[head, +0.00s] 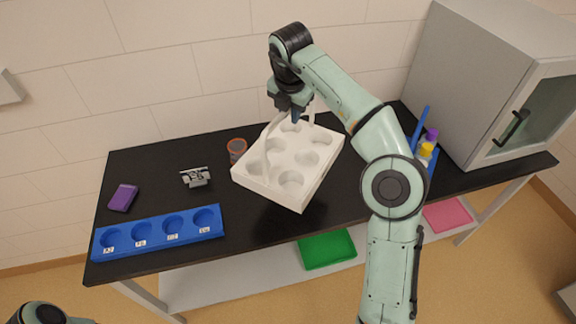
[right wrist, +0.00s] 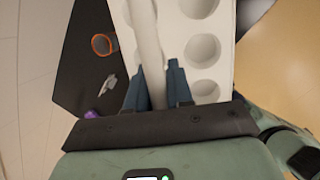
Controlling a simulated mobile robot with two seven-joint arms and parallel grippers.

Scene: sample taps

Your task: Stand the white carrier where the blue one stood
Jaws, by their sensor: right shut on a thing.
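The white carrier (head: 313,177) is a block with several round empty wells and a tall handle. It is tilted in the head view and appears to hang above the middle of the black table. My right gripper (head: 297,112) is shut on its handle from above. In the right wrist view, the two dark fingers of the right gripper (right wrist: 158,82) close around the white handle bar (right wrist: 149,50), with the carrier's wells (right wrist: 203,48) beside it. A blue carrier (head: 419,128) with bottles stands at the table's right, partly hidden by my right arm. My left gripper is out of view.
A blue rack (head: 157,243) with labelled round wells lies at the table's front left. A purple block (head: 123,198), a small grey metal item (head: 196,177) and a reddish cup (head: 237,150) are on the left half. A grey cabinet (head: 480,75) stands at the right end.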

